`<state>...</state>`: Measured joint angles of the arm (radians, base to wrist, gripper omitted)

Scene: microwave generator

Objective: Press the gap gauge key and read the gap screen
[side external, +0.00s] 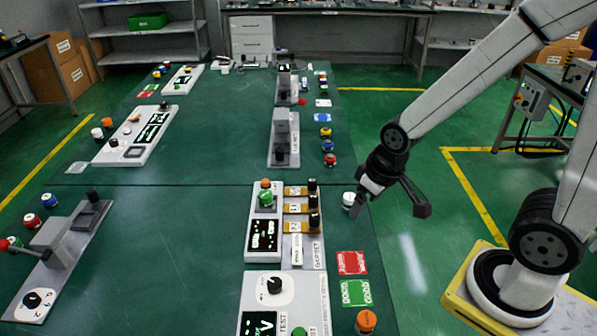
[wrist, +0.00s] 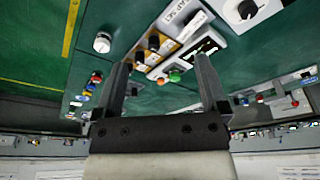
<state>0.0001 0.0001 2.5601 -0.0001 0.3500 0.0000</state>
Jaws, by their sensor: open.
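A light-grey unit (side external: 252,226) stands on the green table, left of my gripper in the side view. It carries a dark screen (side external: 264,235) with small lit marks, too small to read, and a green round button (side external: 265,199) with an orange one (side external: 265,183) behind it. I cannot tell which button is the gap gauge key. The wrist view also shows the green button (wrist: 174,76), the orange button (wrist: 161,81) and the screen (wrist: 207,46). My gripper (side external: 390,208) is open and empty, right of the unit and apart from it; its fingers also show in the wrist view (wrist: 162,72).
Beside the unit is a panel labelled GAPSET with yellow blocks and black knobs (side external: 314,202). A white cylinder (side external: 349,199) stands near the table edge by my gripper. Red (side external: 351,263) and green (side external: 356,293) cards lie in front.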

